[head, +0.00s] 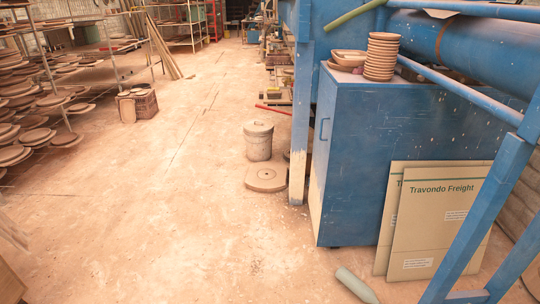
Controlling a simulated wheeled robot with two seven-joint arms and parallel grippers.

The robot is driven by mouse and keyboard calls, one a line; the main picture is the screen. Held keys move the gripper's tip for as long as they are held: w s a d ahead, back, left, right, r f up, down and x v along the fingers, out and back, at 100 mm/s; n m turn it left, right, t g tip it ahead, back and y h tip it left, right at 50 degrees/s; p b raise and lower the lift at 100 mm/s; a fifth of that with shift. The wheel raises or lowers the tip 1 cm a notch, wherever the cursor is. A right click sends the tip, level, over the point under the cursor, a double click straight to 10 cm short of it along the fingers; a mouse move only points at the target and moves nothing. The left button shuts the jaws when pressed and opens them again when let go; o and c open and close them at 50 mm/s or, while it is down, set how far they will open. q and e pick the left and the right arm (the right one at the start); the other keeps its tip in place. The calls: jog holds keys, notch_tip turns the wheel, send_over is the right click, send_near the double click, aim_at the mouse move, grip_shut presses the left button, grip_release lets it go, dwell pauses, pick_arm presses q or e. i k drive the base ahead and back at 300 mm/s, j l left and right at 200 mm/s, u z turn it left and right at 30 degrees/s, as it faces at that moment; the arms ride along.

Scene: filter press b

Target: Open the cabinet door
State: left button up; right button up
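A blue cabinet (362,170) stands at the right of the head view, under blue machine framework. Its narrow left face carries the door (323,165), which looks shut. A small vertical blue handle (324,129) sits on the upper part of that face. The face is seen at a steep angle, so the door's edges and hinges are hard to make out. Neither of my grippers is in view, and nothing visible touches the handle.
Stacked clay dishes (381,57) stand on the cabinet top. Cardboard panels (437,220) lean against its right front. A pale green cylinder (356,285) lies on the floor before it. A blue post (300,120), bucket (258,141) and round slab (266,177) stand left. The left-centre floor is clear.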

aim_at(325, 97)
jog(key=i+j+z, duration=0.15)
jog(key=i+z, duration=0.15)
jog(key=i, duration=0.15)
jog(key=i+j+z, duration=0.25)
jog(key=i+j, duration=0.05)
jog(key=i, duration=0.1)
